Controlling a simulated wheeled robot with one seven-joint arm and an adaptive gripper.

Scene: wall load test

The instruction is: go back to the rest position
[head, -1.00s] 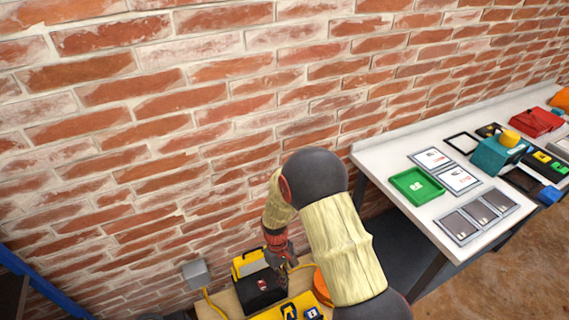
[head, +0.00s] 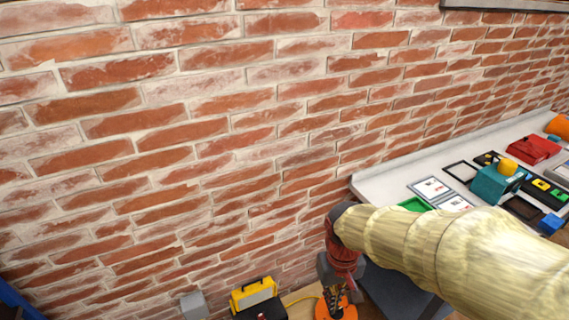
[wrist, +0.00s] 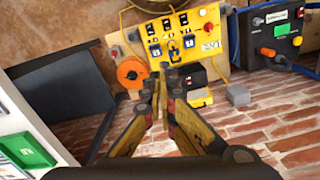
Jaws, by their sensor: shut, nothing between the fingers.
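My gripper (wrist: 160,85) shows in the wrist view with its two yellow-and-dark fingers meeting at the tips, shut and empty. In the head view my gripper (head: 338,300) points down at the bottom, over an orange round thing (head: 322,312). My arm, in a pale cream cover, crosses the lower right of the head view and hides part of the bench. My gripper appears apart from the yellow panel (wrist: 186,35) in the wrist view. I cannot tell how far it is from the orange thing.
A white bench (head: 378,183) along the brick wall holds a green tray (head: 414,204), a teal box (head: 490,185) and a red case (head: 533,149). A yellow-and-black box (head: 254,295) and a grey wall box (head: 194,305) sit low at the wall. A dark control box (wrist: 277,30) shows in the wrist view.

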